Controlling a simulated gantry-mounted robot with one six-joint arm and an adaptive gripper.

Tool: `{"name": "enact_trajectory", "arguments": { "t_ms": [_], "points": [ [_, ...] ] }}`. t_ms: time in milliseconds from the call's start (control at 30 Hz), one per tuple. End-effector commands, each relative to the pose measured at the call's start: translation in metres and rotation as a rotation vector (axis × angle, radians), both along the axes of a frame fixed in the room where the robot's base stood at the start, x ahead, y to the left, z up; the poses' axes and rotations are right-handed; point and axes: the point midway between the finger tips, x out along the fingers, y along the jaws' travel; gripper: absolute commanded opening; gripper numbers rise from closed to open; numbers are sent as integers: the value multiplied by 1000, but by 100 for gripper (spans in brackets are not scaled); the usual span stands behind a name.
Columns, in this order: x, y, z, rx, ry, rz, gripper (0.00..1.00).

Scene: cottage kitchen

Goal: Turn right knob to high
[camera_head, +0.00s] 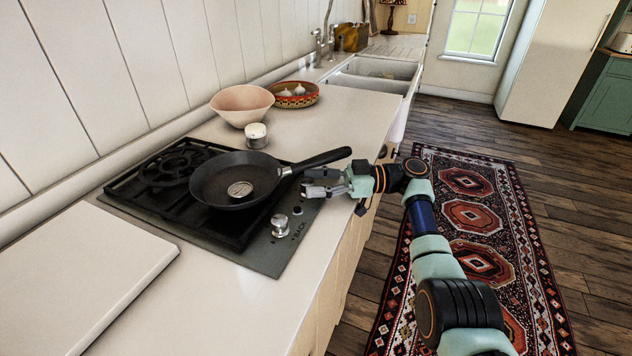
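The gas cooktop (262,258) is set in the white counter, with its steel control strip along the front edge. One silver knob (280,225) stands clear on the strip, near the printed word BACK. A small dark button (297,210) sits just beyond it. My gripper (310,184) is low over the far end of the strip, its grey fingers pointing left. Its two fingers look apart. No second knob shows clearly; the fingers and pan handle cover that part of the strip. I cannot tell whether the fingers touch or hold a knob there.
A black frying pan (213,178) stands on the cooktop, its handle (322,159) reaching right, close above my gripper. A small white-topped jar (256,136), a pink bowl (242,103) and a garlic dish (293,94) stand behind.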

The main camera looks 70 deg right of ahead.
Motion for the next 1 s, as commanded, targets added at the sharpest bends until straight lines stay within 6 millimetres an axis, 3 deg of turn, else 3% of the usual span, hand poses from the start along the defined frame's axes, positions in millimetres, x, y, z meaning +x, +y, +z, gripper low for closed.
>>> {"name": "enact_trajectory", "arguments": {
  "t_ms": [300,567,1000],
  "points": [
    [-3,-2,1,0,0,-1,58],
    [-48,-27,2,3,1,-5,58],
    [-67,-35,1,-1,0,1,58]
  ]
}}
